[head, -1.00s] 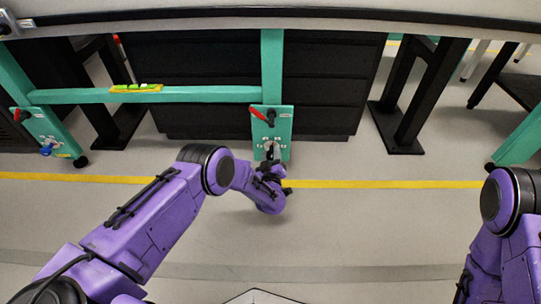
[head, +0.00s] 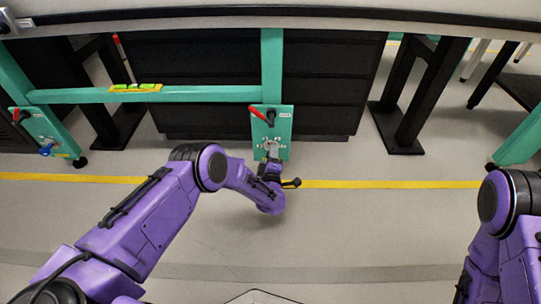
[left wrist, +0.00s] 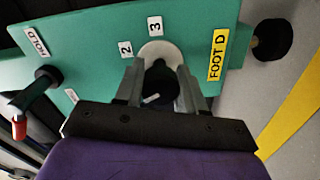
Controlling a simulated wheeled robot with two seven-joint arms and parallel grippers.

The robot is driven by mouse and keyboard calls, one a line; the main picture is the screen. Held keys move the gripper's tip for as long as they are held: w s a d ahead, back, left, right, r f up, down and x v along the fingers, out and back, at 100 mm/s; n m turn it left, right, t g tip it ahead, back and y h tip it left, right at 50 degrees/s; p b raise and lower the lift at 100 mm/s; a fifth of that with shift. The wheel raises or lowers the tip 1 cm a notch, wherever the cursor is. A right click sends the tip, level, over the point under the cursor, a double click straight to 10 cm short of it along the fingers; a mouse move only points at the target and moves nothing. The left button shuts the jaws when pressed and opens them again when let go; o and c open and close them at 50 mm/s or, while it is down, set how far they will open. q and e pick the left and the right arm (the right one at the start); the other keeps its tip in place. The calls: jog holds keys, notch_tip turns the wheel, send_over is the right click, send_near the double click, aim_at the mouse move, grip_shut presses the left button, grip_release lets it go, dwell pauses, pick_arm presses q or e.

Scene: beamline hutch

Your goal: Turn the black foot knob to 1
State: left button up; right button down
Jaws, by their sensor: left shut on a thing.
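The black foot knob (left wrist: 160,84) sits on a pale round disc on the green plate (left wrist: 90,45) labelled FOOT D. My left gripper (left wrist: 160,92) is shut on the knob, with one finger on each side of it. A white mark on the knob points toward the lower left in the left wrist view. Labels 2 (left wrist: 125,48) and 3 (left wrist: 155,25) show beyond the knob; a further label (left wrist: 72,96) at the left is unreadable. In the head view my left gripper (head: 271,152) is at the plate (head: 284,122) and hides the knob. My right gripper is out of view.
A red-tipped lever (left wrist: 28,115) by the HOLD label stands on the same plate; it also shows in the head view (head: 261,114). A second green plate (head: 45,128) with a blue knob is at the left. A black foot (left wrist: 272,40) lies beyond the plate. Open floor lies in front.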

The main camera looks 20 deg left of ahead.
pick_arm(q)
jog(key=shift+f, duration=0.1)
dwell(0.4)
jog(key=o, duration=1)
jog(key=shift+o, duration=0.2)
jog(key=shift+s+d, duration=0.1)
jog(key=shift+s, duration=0.15)
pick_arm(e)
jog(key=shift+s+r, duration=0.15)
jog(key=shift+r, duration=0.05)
pick_arm(q)
jog(key=p+v, duration=0.5)
jog(key=v, duration=0.5)
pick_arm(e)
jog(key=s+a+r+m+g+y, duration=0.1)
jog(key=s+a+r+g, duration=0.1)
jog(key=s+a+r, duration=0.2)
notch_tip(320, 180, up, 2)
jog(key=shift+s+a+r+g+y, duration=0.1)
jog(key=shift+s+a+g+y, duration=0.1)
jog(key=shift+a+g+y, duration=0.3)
pick_arm(q)
jog(key=shift+s+p, duration=0.15)
jog(key=shift+p, duration=0.2)
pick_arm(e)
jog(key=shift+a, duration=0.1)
